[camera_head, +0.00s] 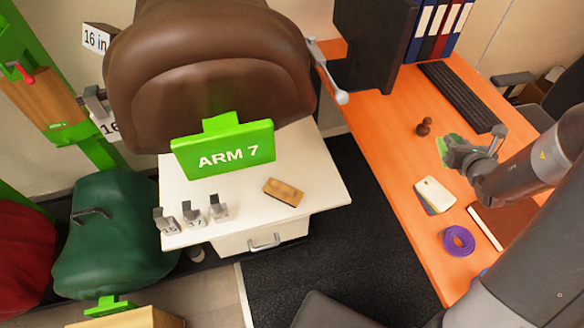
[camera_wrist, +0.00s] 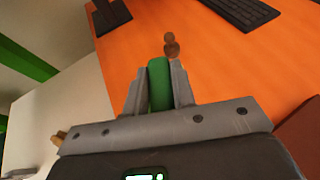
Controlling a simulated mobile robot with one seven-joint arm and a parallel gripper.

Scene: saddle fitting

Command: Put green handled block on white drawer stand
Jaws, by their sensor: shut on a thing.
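The green handled block (camera_head: 441,147) is at the orange desk, mostly hidden by my gripper (camera_head: 452,152) in the head view. In the wrist view the green block (camera_wrist: 160,84) stands between the two fingers of my gripper (camera_wrist: 160,90), which are shut on it. Whether it touches the desk I cannot tell. The white drawer stand (camera_head: 325,187) is left of the desk, with a silver drawer handle on its front. Its top also shows at the left of the wrist view (camera_wrist: 70,110).
The orange desk (camera_head: 385,130) holds a brown stamp (camera_head: 424,127), keyboard (camera_head: 457,95) and purple tape roll (camera_head: 458,240).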

